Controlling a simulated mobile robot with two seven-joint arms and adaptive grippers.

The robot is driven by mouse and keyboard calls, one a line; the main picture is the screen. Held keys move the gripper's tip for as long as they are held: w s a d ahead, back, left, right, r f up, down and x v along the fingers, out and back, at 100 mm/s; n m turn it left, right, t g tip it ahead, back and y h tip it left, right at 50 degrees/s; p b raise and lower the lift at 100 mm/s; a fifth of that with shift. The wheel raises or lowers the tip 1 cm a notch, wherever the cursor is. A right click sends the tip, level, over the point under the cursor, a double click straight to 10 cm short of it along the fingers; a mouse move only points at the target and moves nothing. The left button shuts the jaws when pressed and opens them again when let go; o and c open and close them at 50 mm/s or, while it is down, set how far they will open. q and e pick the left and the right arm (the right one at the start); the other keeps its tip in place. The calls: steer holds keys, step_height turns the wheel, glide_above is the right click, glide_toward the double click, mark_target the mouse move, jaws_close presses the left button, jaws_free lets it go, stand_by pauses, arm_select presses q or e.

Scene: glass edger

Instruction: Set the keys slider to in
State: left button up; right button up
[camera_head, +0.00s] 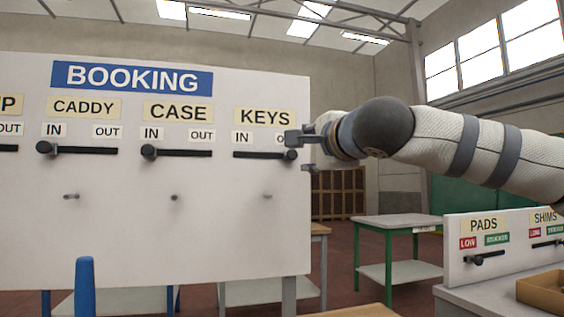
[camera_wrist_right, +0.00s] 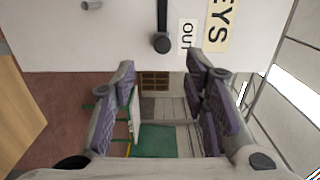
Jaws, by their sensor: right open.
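The keys slider (camera_head: 262,155) is a dark horizontal bar under the KEYS label (camera_head: 265,117) on the white booking board. Its round dark knob (camera_head: 290,155) is at the right end, under the partly hidden OUT label. My right gripper (camera_head: 300,153) is at the board's right edge, just right of the knob, with its fingers apart, one higher and one lower. In the right wrist view the knob (camera_wrist_right: 162,43) is just beyond the open fingertips (camera_wrist_right: 162,68), roughly centred between them; nothing is held. Whether a finger touches it I cannot tell. My left gripper is out of view.
The caddy slider (camera_head: 85,149) and case slider (camera_head: 180,153) have knobs at their left, IN ends. Small pegs (camera_head: 174,197) stick out below. A green-legged table (camera_head: 400,220) and a pads and shims panel (camera_head: 500,245) stand to the right. A blue post (camera_head: 85,285) rises at lower left.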

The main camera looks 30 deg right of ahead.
mark_target(293, 154)
steer(key=x, duration=1)
steer(key=shift+w+d+r, duration=0.15)
steer(key=shift+w, duration=0.1)
jaws_close()
